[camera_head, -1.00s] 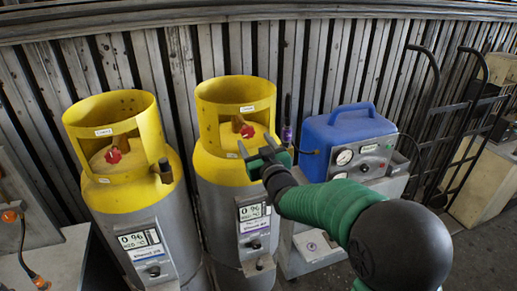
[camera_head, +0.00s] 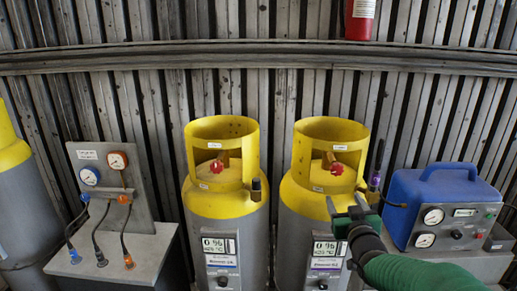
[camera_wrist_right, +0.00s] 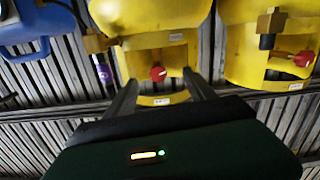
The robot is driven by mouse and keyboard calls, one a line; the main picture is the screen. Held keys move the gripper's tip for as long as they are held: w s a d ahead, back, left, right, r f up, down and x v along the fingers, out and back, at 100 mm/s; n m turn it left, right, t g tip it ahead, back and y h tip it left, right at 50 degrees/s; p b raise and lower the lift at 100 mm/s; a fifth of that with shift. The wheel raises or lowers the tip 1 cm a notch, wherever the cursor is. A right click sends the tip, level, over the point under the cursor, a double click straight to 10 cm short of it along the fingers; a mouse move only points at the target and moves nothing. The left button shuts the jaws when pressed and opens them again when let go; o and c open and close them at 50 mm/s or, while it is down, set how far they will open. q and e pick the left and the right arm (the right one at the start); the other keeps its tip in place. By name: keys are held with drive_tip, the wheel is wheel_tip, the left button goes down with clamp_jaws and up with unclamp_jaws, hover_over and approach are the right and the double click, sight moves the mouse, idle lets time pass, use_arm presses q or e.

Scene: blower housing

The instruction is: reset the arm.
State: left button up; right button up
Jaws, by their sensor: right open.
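My right arm, with a green sleeve, comes in from the lower right of the head view. Its gripper (camera_head: 346,207) is in front of the right yellow-topped cylinder (camera_head: 292,200), near the lower edge of its yellow collar. In the right wrist view the two dark fingers of this gripper (camera_wrist_right: 162,92) stand apart with nothing between them. Beyond them show that cylinder's yellow collar (camera_wrist_right: 150,15) and its red valve knob (camera_wrist_right: 158,74). My left gripper is not in view.
Another yellow-topped cylinder (camera_head: 212,205) stands to the left. A gauge panel (camera_head: 108,180) with hoses is further left. A blue machine (camera_head: 440,195) with gauges stands at the right, close to my right arm. A slatted wall is behind, with a red extinguisher (camera_head: 360,20) at the top.

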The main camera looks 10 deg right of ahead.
drive_tip(key=s+a+f+g+y, duration=0.2)
drive_tip(key=s+a+f+g, duration=0.3)
drive_tip(key=f, duration=0.5)
drive_tip(key=s+a+f+g, duration=0.4)
drive_tip(key=s+f, duration=0.4)
drive_tip(key=s, duration=0.4)
drive_tip(key=s+a+f+n+g+y, duration=0.1)
drive_tip(key=s+a+f+g, duration=0.4)
drive_tip(key=s+f, duration=0.3)
drive_tip(key=s+a, duration=0.1)
drive_tip(key=s, duration=0.3)
drive_tip(key=shift+s+f+y, duration=0.2)
drive_tip(key=shift+s+y, duration=0.1)
drive_tip(key=shift+w, duration=0.1)
